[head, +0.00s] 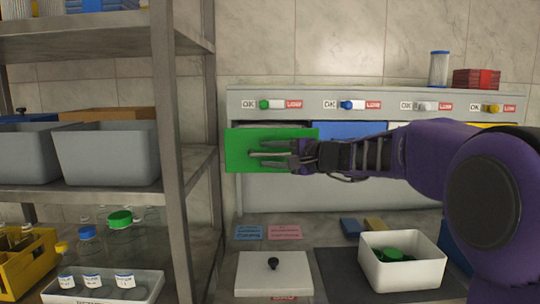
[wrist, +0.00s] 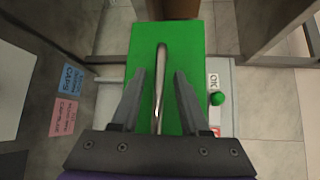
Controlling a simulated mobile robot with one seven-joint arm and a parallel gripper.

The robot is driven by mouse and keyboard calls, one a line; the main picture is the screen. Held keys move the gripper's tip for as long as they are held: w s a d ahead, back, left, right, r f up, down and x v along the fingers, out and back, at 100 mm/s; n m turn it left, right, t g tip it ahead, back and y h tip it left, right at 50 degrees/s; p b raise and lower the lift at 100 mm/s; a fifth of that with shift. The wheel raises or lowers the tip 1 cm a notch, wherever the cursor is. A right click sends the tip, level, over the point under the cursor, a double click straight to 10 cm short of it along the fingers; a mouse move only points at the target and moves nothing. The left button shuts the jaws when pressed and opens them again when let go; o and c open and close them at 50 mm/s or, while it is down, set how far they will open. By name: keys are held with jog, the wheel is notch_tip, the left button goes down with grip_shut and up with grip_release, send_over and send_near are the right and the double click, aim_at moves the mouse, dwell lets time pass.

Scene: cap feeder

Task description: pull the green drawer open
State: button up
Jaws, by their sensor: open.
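The green drawer (head: 237,152) is at the left of the cabinet's drawer row. Its front stands a little forward of the blue drawer beside it, with a strip of its top showing behind the front. In the wrist view the green front (wrist: 195,55) fills the middle, with a pale bar handle (wrist: 161,70) across it. My gripper (head: 264,153) is at the drawer front, reaching in from the right. In the wrist view my gripper (wrist: 160,74) is open, one finger on each side of the handle, with visible gaps. The fingers partly hide the handle in the head view.
The blue drawer (head: 345,130) is right of the green one. A metal shelf post (head: 170,150) stands close on the left. Below are a white lidded box (head: 272,280) and a white bin (head: 375,277) with green caps. Cabinet knobs, one green (wrist: 217,98), sit above the drawers.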

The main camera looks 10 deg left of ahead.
jog(key=shift+d, duration=0.15)
jog(key=v, duration=1.7)
jog(key=shift+b, duration=0.35)
jog(key=shift+s, duration=0.1)
